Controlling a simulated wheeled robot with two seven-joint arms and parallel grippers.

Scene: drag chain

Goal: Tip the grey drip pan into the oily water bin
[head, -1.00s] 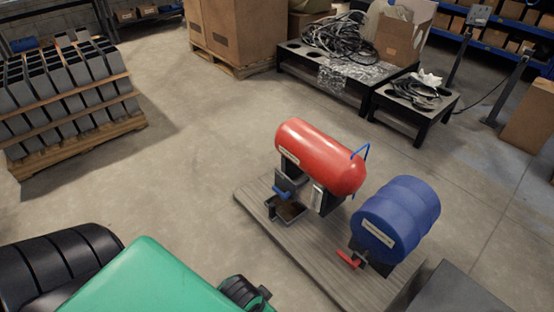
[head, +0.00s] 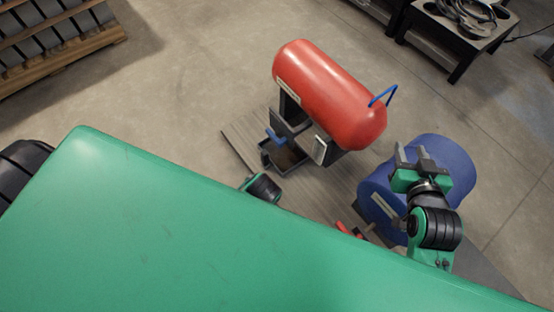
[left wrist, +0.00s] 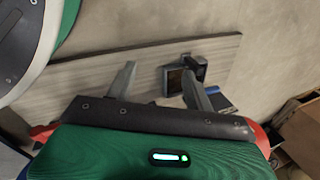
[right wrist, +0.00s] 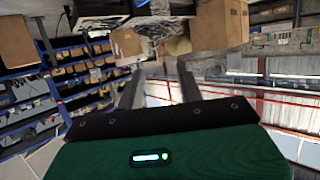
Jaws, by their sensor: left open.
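The grey drip pan (head: 283,158) sits on the grey board under the red tank (head: 330,95), below a blue lever; its inside looks brown. In the left wrist view, the pan (left wrist: 176,80) shows beyond the left fingertips. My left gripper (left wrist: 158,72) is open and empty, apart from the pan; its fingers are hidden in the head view. My right gripper (head: 409,153) is raised in front of the blue drum (head: 450,165), its fingers spread and empty. In the right wrist view, the open right fingers (right wrist: 160,66) face shelves and boxes. I cannot identify an oily water bin.
The grey board (head: 240,140) carries the tank and drum. A black table (head: 465,35) stands at the back right, and a loaded pallet (head: 60,60) at the back left.

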